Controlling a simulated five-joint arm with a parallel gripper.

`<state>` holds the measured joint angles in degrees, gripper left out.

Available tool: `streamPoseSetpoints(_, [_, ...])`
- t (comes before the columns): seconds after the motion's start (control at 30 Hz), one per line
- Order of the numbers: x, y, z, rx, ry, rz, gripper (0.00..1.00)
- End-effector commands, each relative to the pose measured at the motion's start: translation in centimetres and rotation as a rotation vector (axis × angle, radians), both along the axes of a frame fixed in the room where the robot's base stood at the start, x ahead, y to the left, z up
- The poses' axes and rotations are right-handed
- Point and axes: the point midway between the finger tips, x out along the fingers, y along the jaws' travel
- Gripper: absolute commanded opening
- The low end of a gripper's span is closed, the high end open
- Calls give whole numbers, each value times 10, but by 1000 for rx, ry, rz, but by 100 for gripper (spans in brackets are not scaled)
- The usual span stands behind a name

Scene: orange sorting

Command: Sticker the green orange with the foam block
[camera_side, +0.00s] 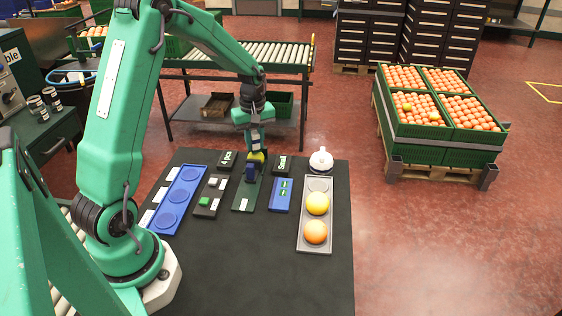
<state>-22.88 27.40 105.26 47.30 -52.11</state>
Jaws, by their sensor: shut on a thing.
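My gripper (254,157) points down over the dark green plate (243,206) in the middle of the black table. It is shut on a small dark blue block (250,173), which may be the foam block; a yellow patch shows at its top. I cannot tell whether the block touches the plate. A grey tray (314,245) to the right holds a yellow fruit (317,203), perhaps the green orange, and below it an orange one (315,232). No plainly green orange shows. Green and white stickers lie on the blue pad (278,206).
A blue tray (180,199) with round recesses lies at the left. Beside it is a dark plate (211,198) with small green and white pieces. Small black signs stand behind. A white domed object (321,160) stands behind the grey tray. The table's front is clear.

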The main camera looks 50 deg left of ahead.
Motion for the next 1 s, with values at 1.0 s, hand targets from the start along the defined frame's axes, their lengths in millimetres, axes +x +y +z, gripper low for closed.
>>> streamPoseSetpoints(1.0, [0, 0, -9, -1, 1, 0, 0])
